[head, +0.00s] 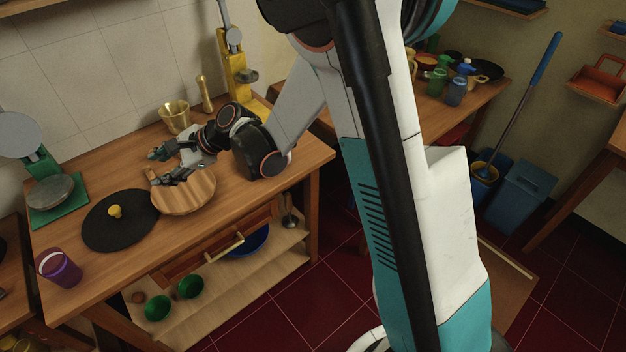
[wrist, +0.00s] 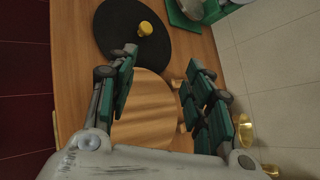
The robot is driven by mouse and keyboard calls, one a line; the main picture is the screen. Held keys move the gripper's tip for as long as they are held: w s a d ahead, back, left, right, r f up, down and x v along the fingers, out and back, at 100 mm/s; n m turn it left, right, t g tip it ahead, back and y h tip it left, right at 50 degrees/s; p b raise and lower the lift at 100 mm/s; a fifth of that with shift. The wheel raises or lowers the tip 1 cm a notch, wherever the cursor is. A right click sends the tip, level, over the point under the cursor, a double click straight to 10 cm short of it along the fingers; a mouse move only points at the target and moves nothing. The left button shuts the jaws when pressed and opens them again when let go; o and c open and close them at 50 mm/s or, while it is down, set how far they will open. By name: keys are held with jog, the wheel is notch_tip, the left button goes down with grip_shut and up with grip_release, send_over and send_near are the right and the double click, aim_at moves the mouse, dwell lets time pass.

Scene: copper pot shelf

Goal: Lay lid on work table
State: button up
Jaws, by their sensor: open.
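The lid looks to be the flat black disc (head: 98,231) with a yellow knob. It lies flat on the wooden work table (head: 75,302), left of my gripper. In the wrist view the lid (wrist: 165,42) shows at the top, just beyond the fingertips. My gripper (head: 158,167) is open over the table, above a round wooden piece (head: 190,200). The wooden piece lies below, partly hidden by the fingers.
A green-based scale (head: 62,213) stands left behind the lid. A purple cup (head: 60,270) stands at the front left. A brass mortar (head: 175,117), a brass pestle (head: 206,94) and a yellow press (head: 235,65) stand at the back. Green bowls (head: 190,287) sit on the shelf below.

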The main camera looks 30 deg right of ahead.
jog(key=s+d+r+n+t+h, duration=0.1)
jog(key=s+d+r+n+h, duration=0.4)
jog(key=s+d+r+n, duration=0.6)
jog(key=s+d+f+n+h, duration=0.1)
jog(key=s+d+n+h, duration=0.4)
jog(key=s+d, duration=1)
jog(key=s+n, duration=0.1)
jog(key=s, duration=0.1)
jog(key=shift+s+t, duration=0.35)
jog(key=shift+t, duration=0.05)
jog(key=c, duration=0.3)
jog(key=shift+a, duration=0.15)
